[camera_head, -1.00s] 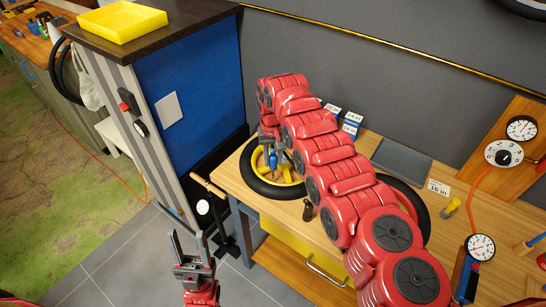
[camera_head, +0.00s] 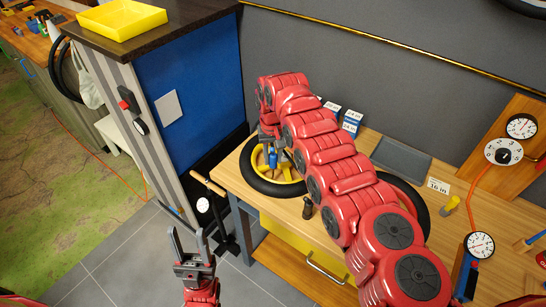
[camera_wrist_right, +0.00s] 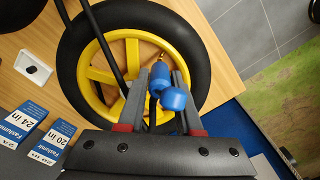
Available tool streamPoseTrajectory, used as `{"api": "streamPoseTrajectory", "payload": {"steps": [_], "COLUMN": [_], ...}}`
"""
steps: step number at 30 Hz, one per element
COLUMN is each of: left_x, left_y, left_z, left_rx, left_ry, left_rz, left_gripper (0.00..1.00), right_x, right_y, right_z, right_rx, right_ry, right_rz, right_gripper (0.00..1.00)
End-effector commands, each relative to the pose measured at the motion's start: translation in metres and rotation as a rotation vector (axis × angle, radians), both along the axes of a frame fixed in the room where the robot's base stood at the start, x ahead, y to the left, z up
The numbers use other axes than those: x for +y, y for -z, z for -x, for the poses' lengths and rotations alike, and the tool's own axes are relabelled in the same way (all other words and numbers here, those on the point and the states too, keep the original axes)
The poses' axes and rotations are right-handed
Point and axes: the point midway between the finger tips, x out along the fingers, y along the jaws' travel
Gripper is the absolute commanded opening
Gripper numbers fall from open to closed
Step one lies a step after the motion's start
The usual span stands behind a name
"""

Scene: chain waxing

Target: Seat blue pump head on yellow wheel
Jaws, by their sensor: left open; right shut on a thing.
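The yellow wheel (camera_head: 290,187) with a black tyre lies flat on the wooden bench; its spokes fill the upper part of the right wrist view (camera_wrist_right: 91,72). The blue pump head (camera_head: 273,158) is between the fingers of my right gripper (camera_head: 268,148), over the wheel. In the right wrist view my right gripper (camera_wrist_right: 160,84) is shut on the pump head (camera_wrist_right: 172,98). A brass valve tip (camera_wrist_right: 162,56) shows just beyond the head, near the rim; I cannot tell if they touch. My left gripper (camera_head: 189,241) is open and empty, over the floor left of the bench.
A floor pump with a wooden handle (camera_head: 207,183) stands left of the bench. A second tyre (camera_head: 411,196) lies partly behind my right arm. Blue labelled boxes (camera_head: 351,121) stand at the bench's back. A small dark bottle (camera_head: 308,209) stands near the front edge.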

Motion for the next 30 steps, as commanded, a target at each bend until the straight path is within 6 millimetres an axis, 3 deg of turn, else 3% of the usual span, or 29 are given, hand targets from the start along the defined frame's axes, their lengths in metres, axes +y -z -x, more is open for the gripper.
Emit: {"api": "streamPoseTrajectory", "payload": {"steps": [30], "left_x": [0.000], "left_y": [0.009], "left_z": [0.000], "left_rx": [0.000], "left_ry": [0.000], "left_rz": [0.000], "left_gripper": [0.50], "right_x": [0.000], "right_y": [0.012], "right_z": [0.000], "right_rx": [-0.001], "right_ry": [0.000], "right_rz": [0.000], "right_gripper": [0.00]}}
